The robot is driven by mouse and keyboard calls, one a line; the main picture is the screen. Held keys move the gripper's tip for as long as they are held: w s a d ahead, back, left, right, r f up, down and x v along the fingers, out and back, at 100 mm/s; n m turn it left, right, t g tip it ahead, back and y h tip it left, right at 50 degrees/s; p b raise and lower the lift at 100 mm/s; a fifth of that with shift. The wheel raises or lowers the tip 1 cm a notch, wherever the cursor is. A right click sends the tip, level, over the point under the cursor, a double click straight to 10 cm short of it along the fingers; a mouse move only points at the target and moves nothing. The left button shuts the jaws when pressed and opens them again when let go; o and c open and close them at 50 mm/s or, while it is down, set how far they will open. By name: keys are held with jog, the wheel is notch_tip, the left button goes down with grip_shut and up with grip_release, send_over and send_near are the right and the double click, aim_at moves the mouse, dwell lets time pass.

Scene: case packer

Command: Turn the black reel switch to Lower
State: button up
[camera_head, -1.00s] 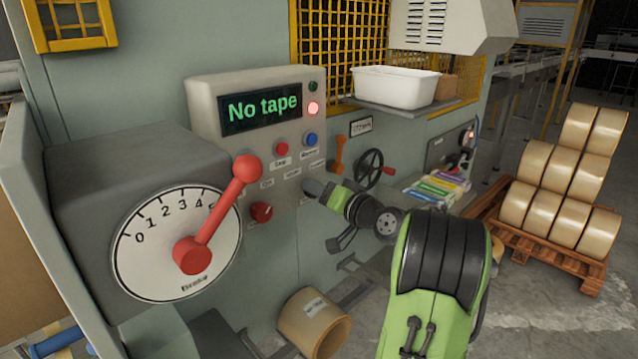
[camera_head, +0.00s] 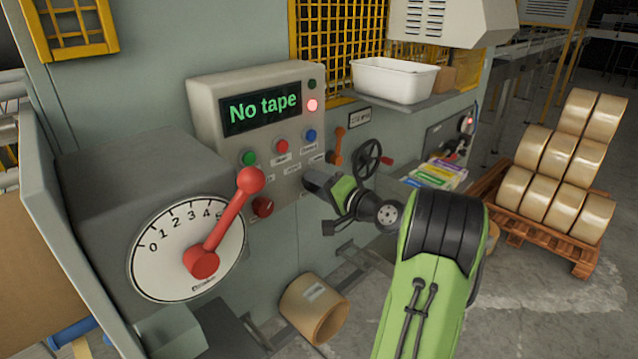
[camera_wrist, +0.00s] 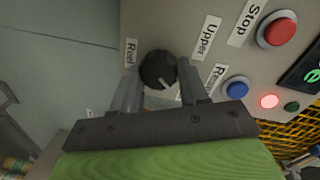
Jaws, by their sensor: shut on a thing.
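The black reel switch (camera_wrist: 157,68) is a round knob on the grey panel, with a white pointer line toward the lower right in the wrist view. A "Reel" label (camera_wrist: 131,52) is to its left and an "Upper" label (camera_wrist: 208,38) to its upper right. I see no readable "Lower" label; my gripper hides part of the panel. My gripper (camera_wrist: 160,85) is shut on the switch, one finger on each side. In the head view my gripper (camera_head: 309,183) reaches the panel's lower right and hides the switch.
The control panel (camera_head: 205,88) reads "No tape" with a red lamp lit. A red brake lever (camera_head: 228,218) stands left of my gripper. A red knob (camera_head: 263,207), an orange lever (camera_head: 337,147) and a black handwheel (camera_head: 367,158) are close by. A cardboard tube (camera_head: 312,307) lies below.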

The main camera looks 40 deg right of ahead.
jog(key=o, duration=1.1)
jog(key=shift+c, duration=0.2)
jog(key=s+r, duration=0.1)
jog(key=s, duration=1.4)
jog(key=shift+s+r+b, duration=0.15)
jog(key=shift+s+b, duration=0.2)
jog(key=shift+s, duration=0.05)
jog(key=shift+d, duration=0.15)
